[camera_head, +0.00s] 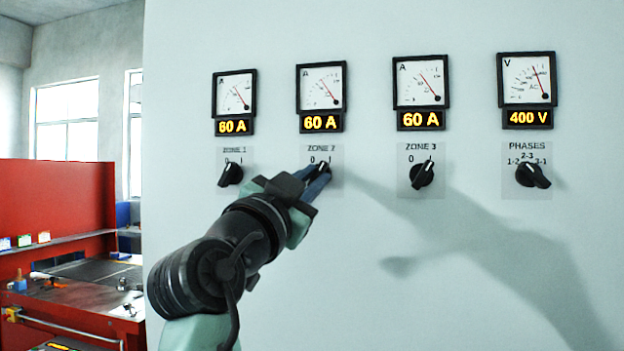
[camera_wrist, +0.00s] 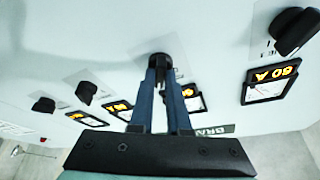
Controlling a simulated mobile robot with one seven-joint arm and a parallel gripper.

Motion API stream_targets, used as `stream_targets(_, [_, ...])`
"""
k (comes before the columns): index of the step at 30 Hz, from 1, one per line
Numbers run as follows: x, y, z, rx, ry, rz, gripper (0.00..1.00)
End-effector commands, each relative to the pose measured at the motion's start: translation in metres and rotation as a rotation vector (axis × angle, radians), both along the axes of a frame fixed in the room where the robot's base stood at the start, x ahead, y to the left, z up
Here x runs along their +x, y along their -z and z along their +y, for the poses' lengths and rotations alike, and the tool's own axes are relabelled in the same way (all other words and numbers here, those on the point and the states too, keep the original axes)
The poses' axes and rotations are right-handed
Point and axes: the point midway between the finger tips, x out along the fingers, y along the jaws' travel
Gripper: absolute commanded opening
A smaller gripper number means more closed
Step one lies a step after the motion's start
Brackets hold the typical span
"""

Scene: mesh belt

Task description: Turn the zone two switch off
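The zone two switch (camera_head: 323,167) is a black rotary knob on a small grey plate marked 0 and 1. Its visible tip points up and to the right, towards the 1. My gripper (camera_head: 316,179) is at this knob, coming from the lower left, and its blue-grey fingers partly hide it. In the wrist view the knob (camera_wrist: 159,60) sits between the fingertips (camera_wrist: 161,74), which appear to close on both its sides. The zone two ammeter (camera_head: 321,88) above has a lit 60 A display (camera_head: 321,122).
The zone one switch (camera_head: 230,174) is close by on the left, near my arm. The zone three switch (camera_head: 422,175) and phases switch (camera_head: 533,174) are on the right. The pale panel (camera_head: 390,290) is bare below. A red workbench (camera_head: 65,215) stands far left.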

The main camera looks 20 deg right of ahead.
Motion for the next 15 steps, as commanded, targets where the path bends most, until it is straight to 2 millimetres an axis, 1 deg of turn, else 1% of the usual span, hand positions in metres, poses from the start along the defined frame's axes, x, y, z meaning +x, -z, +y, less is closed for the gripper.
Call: stream_targets(15, [-0.0003, 0.0015, -0.0006, -0.019, 0.002, 0.015, 0.0])
